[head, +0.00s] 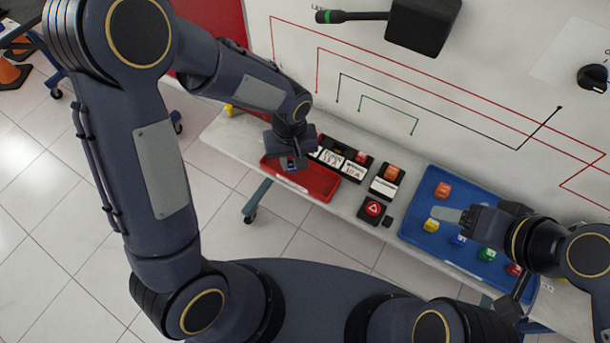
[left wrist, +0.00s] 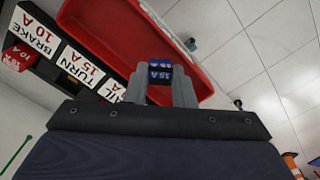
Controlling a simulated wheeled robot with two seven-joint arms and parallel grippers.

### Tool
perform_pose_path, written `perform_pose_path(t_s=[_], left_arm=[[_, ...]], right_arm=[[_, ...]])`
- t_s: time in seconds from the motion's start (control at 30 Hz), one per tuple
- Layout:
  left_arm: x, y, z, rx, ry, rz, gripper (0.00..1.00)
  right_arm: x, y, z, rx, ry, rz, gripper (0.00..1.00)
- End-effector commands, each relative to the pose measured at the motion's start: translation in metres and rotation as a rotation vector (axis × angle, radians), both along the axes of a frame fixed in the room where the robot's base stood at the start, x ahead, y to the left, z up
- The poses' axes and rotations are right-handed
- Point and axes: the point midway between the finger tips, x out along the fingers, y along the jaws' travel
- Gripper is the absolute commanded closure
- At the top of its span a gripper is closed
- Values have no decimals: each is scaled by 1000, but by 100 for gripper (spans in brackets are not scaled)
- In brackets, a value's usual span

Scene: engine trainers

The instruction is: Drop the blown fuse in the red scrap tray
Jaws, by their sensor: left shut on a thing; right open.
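My left gripper (head: 291,165) is shut on a blue fuse marked 15 A (left wrist: 160,70) and holds it over the red scrap tray (head: 320,187). In the left wrist view the fuse sits between the two grey fingertips (left wrist: 160,85), with the red tray (left wrist: 105,20) behind it. I cannot tell the exact height above the tray floor. The visible part of the tray looks empty. My right gripper (head: 446,214) is open over the blue tray, apart from the left one.
A black fuse block (head: 340,158) with white labels stands behind the red tray; a red 10 A fuse (left wrist: 18,57) sits at BRAKE. The blue tray (head: 425,185) holds several coloured fuses. A wall panel rises behind the bench.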

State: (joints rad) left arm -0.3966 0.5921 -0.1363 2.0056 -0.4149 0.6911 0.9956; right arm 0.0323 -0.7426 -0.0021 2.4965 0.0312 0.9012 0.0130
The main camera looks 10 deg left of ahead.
Motion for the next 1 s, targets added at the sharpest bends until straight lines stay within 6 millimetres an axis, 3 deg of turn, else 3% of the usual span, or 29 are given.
perform_pose_path(t_s=[0.03, 0.07, 0.23, 0.57, 1.0], left_arm=[[0, 0, 0, 0, 0, 0, 99], [0, 0, 0, 0, 0, 0, 75], [0, 0, 0, 0, 0, 0, 53], [0, 0, 4, -1, -1, 0, 52], [1, 0, 70, -1, -4, 1, 52]], right_arm=[[0, 0, 0, 0, 0, 0, 32], [0, 0, 0, 0, 0, 0, 32], [0, 0, 0, 0, 0, 0, 32], [0, 0, 1, 0, 0, 0, 32], [0, 0, 5, 0, 0, 0, 32]])
